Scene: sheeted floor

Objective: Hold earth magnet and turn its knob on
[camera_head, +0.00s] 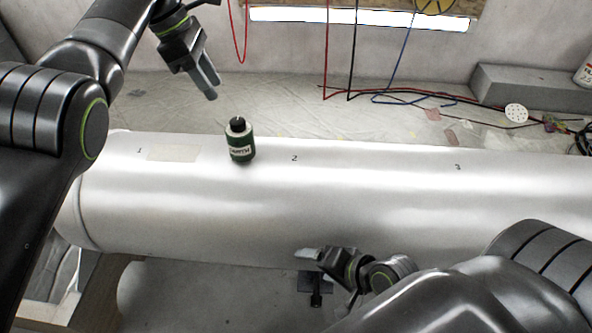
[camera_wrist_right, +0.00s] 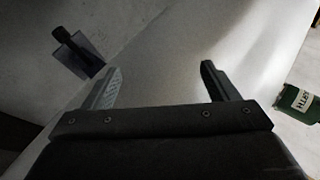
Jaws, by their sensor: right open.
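The earth magnet (camera_head: 240,146) is a dark green cylinder with a white band lettered "EARTH" and a black knob (camera_head: 237,125) on top. It stands on top of the large white pipe (camera_head: 350,200), between the marks 1 and 2. It also shows at the right edge of the right wrist view (camera_wrist_right: 298,101), its knob out of frame. My left gripper (camera_head: 209,90) hangs above and left of the magnet, apart from it; its finger gap cannot be made out. My right gripper (camera_head: 308,255) is at the pipe's near lower side, open and empty, away from the magnet.
A dark square plate with a black stub (camera_head: 315,288) is below the pipe, near my right gripper; a similar plate shows in the right wrist view (camera_wrist_right: 80,54). Red, black and blue cables (camera_head: 400,98) lie behind the pipe. A grey block (camera_head: 530,92) stands back right.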

